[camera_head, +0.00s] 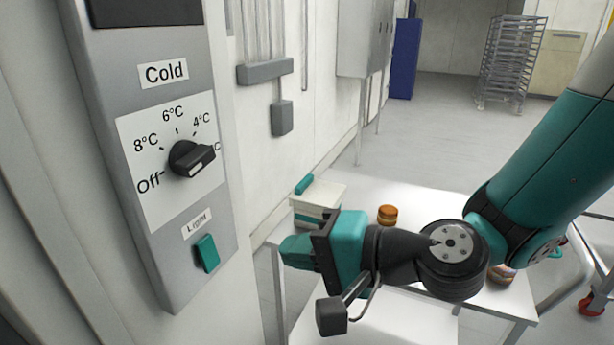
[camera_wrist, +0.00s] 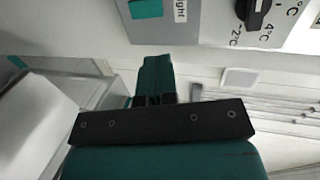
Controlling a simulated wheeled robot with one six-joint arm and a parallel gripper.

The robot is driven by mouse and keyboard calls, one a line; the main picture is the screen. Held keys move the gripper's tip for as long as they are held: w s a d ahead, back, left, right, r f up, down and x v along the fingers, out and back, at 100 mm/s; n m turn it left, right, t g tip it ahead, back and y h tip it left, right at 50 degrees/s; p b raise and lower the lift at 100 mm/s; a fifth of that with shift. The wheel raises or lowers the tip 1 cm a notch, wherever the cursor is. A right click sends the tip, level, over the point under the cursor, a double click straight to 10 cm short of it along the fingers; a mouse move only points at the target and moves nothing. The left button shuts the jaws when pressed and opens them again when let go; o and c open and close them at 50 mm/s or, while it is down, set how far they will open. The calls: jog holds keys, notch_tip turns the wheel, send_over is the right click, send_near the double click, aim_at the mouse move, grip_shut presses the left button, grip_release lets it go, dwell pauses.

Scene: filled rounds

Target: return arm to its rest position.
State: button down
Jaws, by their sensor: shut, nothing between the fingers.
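My gripper (camera_head: 290,251) shows in the head view, at the end of my teal and black arm. It points left toward the grey control panel (camera_head: 165,240), apart from the panel's right edge as far as I can see. In the wrist view my gripper (camera_wrist: 156,62) has its teal fingers together, with nothing between them. The panel carries a black Cold dial (camera_head: 190,158) and a teal Light switch (camera_head: 207,252). The dial (camera_wrist: 254,12) and the switch (camera_wrist: 146,8) also show at the top of the wrist view.
A white table (camera_head: 420,325) stands below my arm. On it are a white box (camera_head: 322,195) with a teal part and a small orange-brown round item (camera_head: 387,214). Another round item (camera_head: 502,273) is partly behind my arm. Open floor and a wire rack (camera_head: 508,60) lie farther back.

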jog(key=s+d+r+n+g+h, duration=0.1)
jog(key=s+d+n+g+h, duration=0.1)
jog(key=s+d+n+h, duration=0.3)
jog(key=s+d+r+n+g+h, duration=0.1)
jog(key=s+d+n+g+h, duration=0.2)
jog(key=s+d+n, duration=0.3)
jog(key=d+h, duration=0.1)
jog(key=d, duration=0.4)
jog(key=shift+d+g+h, duration=0.3)
jog(key=shift+h, duration=0.1)
